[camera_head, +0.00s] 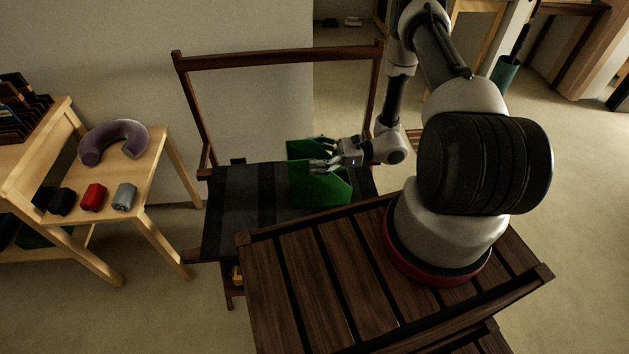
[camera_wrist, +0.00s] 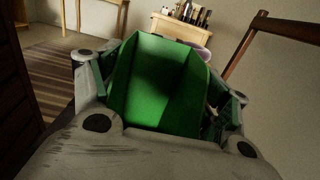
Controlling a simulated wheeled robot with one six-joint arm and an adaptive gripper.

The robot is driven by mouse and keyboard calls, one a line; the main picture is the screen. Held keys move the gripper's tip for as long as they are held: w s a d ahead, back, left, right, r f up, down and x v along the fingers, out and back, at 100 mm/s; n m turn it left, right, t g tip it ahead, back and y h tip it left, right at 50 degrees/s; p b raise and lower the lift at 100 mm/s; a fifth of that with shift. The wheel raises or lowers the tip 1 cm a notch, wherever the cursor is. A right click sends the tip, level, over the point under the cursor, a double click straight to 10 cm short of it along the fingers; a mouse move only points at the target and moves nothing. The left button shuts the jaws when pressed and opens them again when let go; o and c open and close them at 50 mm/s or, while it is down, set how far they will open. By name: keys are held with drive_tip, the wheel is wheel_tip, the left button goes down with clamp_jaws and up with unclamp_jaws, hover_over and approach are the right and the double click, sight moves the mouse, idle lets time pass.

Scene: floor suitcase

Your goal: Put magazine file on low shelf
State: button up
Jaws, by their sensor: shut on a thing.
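The green magazine file (camera_head: 322,188) is on or just above the dark strapped top of the luggage rack (camera_head: 240,215); I cannot tell whether it touches. My gripper (camera_head: 325,165) reaches in from the right and is shut on the file. In the wrist view the green file (camera_wrist: 160,85) fills the middle, between the two fingers of my gripper (camera_wrist: 160,100). The file's lower end is hidden there by the gripper's body. I cannot tell for certain which surface is the low shelf.
A light wooden stand (camera_head: 150,185) at the left holds a purple neck pillow (camera_head: 112,140) and black, red (camera_head: 94,198) and grey (camera_head: 125,197) rolled items. The rack's dark wooden back rail (camera_head: 280,58) rises behind the file. A slatted dark wooden surface (camera_head: 320,290) is in front.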

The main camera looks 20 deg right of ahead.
wheel_tip(320, 180, up, 10)
drive_tip(key=w+d+r+m+t+h, duration=0.4)
drive_tip(key=w+d+m+t+h, duration=0.1)
drive_tip(key=w+m+t+h, duration=0.15)
drive_tip(key=w+d+r+m+t+h, duration=0.4)
drive_tip(key=w+d+m+t+h, duration=0.1)
drive_tip(key=w+t, duration=0.2)
wheel_tip(320, 180, up, 11)
drive_tip(key=w+a, duration=0.1)
drive_tip(key=shift+a+r+m+h, duration=0.2)
drive_tip(key=shift+a+m+h, duration=0.1)
drive_tip(key=shift+m+h, duration=0.15)
idle(0.5)
